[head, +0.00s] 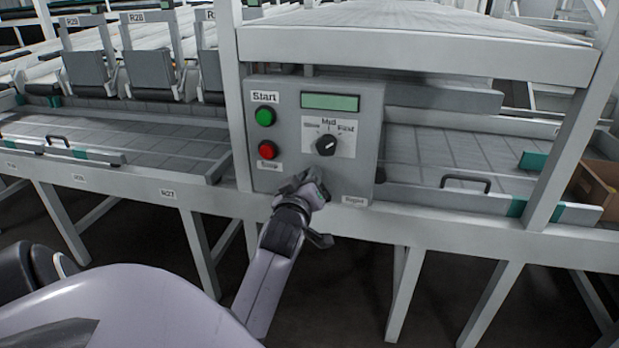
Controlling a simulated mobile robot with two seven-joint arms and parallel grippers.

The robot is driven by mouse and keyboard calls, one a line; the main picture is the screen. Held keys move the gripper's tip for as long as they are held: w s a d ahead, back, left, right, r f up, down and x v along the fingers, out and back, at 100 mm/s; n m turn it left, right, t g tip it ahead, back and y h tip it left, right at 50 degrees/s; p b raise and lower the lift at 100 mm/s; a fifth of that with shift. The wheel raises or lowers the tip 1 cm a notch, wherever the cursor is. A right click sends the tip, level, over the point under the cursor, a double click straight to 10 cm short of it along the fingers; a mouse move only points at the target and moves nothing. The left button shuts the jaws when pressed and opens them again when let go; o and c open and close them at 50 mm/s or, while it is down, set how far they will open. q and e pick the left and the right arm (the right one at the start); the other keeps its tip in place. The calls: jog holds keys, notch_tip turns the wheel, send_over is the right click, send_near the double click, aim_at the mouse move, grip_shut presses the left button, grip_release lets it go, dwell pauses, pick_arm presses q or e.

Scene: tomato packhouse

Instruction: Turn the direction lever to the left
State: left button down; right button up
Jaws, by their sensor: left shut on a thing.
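The grey control box (368,125) is fixed to the front of the white frame in the middle of the head view. My left gripper (312,188) is at the lower middle of its face, shut on the direction lever. The lever itself is hidden behind my fingers and hand, so its angle cannot be told. A small white label (354,200) shows just right of the gripper; its lettering is too small to read surely. My right gripper is not in view.
Above the gripper are a green Start button (264,116), a red button (267,150), a black speed knob (326,146) and a green display (330,102). White frame beams and legs surround the box. A cardboard box (598,188) stands at the far right.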

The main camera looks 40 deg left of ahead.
pick_arm(q)
jog(key=shift+f, duration=0.2)
jog(key=c, duration=1)
grip_release()
jog(key=shift+c, duration=0.2)
jog(key=shift+r, duration=0.1)
jog(key=shift+r, duration=0.1)
